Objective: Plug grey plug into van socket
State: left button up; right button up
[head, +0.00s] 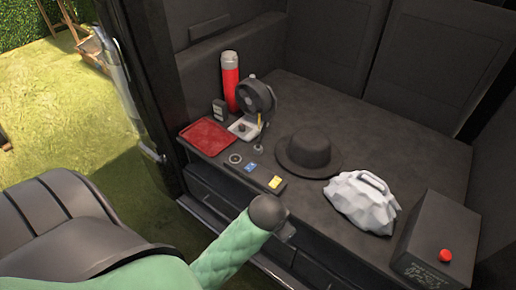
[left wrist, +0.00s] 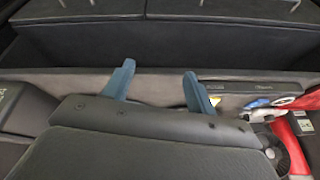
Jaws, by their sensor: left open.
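My left gripper (left wrist: 158,70) shows in the left wrist view as two blue fingers spread apart, with nothing between them. In the head view a green padded arm part (head: 228,252) of mine with a dark rounded end reaches toward the van's edge; no fingers can be made out there. A small round ring (head: 235,158), perhaps a socket, lies on the van's dark deck (head: 345,110) near the front edge. Blue and yellow small pieces (head: 274,182) lie beside it. I cannot make out a grey plug for certain. My right gripper is not in view.
Around the deck stand a red flask (head: 230,85), a black fan (head: 256,97), a red tray (head: 207,136), a black hat (head: 310,153), a pale crumpled bag (head: 362,203) and a black box (head: 430,240) with a red button. The deck's back middle is clear.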

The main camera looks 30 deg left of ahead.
pick_arm(q)
jog(key=w+a+r+m+t+y+p, duration=0.1)
jog(key=w+a+r, duration=0.2)
jog(key=w+r, duration=0.35)
jog(key=w+a+r+m+y+p, duration=0.1)
jog(key=w+a+r, duration=0.2)
jog(key=w, duration=0.7)
jog(key=w+a+r+m+t+p, duration=0.1)
jog(key=w+a+r+p, duration=0.1)
jog(key=w+a+r, duration=0.45)
jog(key=n+g, duration=0.6)
jog(key=n, duration=0.6)
send_over(258, 144)
jog(key=shift+h, duration=0.4)
jog(key=f, duration=1.2)
jog(key=shift+a+p, duration=0.3)
jog(key=shift+a, duration=0.05)
jog(key=n, duration=0.3)
jog(key=shift+s+d+f+h, duration=0.1)
jog(key=shift+d+f+h, duration=0.1)
jog(key=shift+f+h, duration=0.15)
jog(key=shift+d+f+n, duration=0.1)
jog(key=shift+d+n, duration=0.05)
jog(key=shift+n, duration=0.75)
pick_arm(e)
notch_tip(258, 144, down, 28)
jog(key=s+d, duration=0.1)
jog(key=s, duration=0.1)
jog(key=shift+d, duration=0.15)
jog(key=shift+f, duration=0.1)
